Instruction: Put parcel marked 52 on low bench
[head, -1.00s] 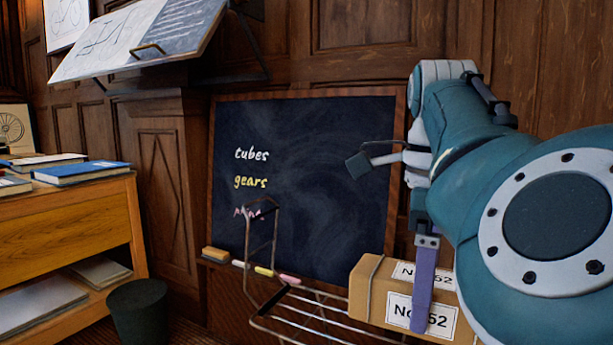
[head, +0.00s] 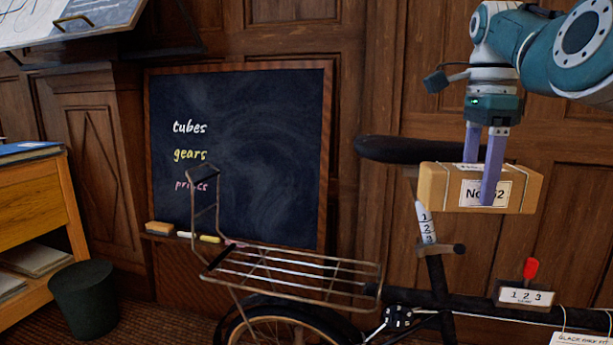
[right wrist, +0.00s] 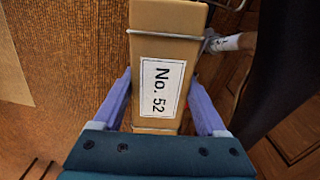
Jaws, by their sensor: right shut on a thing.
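The parcel (head: 443,187) is a tan cardboard box with white "No. 52" labels. My right gripper (head: 486,195) is shut on it from above, one purple finger on each long side, and holds it in the air in front of the wood panels. In the right wrist view the parcel (right wrist: 165,50) lies between the two purple fingers (right wrist: 160,110), its label facing the camera. My left gripper is not in view. I see no piece that I can clearly tell is the low bench.
A bicycle stands below the parcel, with a wire rear rack (head: 290,275) and a dark saddle (head: 400,150) close behind the parcel. A chalkboard (head: 260,150) leans on the wall. A dark bin (head: 85,300) and a wooden cabinet (head: 35,205) are at left.

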